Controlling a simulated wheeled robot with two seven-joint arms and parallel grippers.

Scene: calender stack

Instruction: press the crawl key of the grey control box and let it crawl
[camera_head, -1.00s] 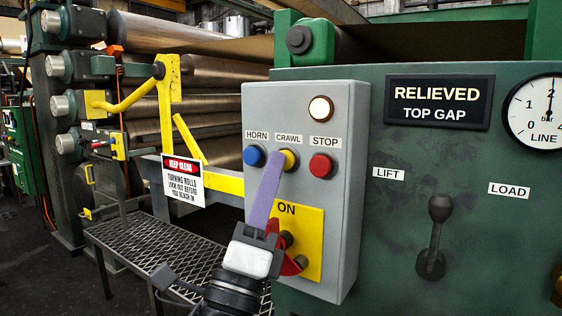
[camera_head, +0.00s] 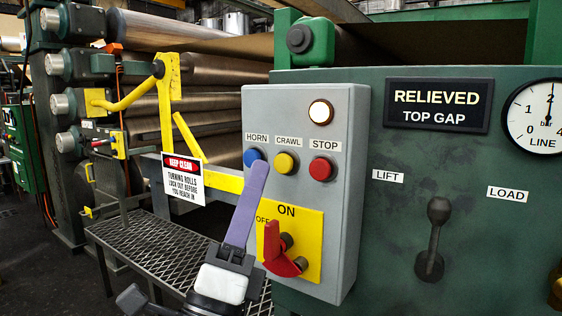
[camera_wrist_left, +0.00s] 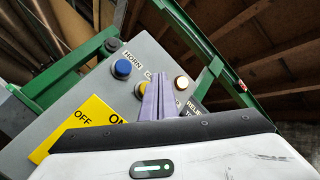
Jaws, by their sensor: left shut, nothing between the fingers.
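The grey control box (camera_head: 300,110) carries a blue HORN key (camera_head: 253,157), a yellow CRAWL key (camera_head: 285,163) and a red STOP key (camera_head: 321,168). A lit round lamp (camera_head: 320,112) sits above them. A red switch handle (camera_head: 276,247) is on the yellow ON/OFF plate below. My left gripper (camera_head: 260,168) is shut and empty, its purple fingertips just below the HORN key and left of the CRAWL key in the head view. In the left wrist view the fingers (camera_wrist_left: 160,98) partly hide the yellow key (camera_wrist_left: 140,90). My right gripper is not in view.
A KEEP CLEAR sign (camera_head: 183,180) hangs on the yellow guard bar at the left, before the steel rolls (camera_head: 165,75). A mesh step (camera_head: 135,232) stands low. On the green panel are a lever (camera_head: 434,235), the RELIEVED TOP GAP display (camera_head: 438,105) and a gauge (camera_head: 540,115).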

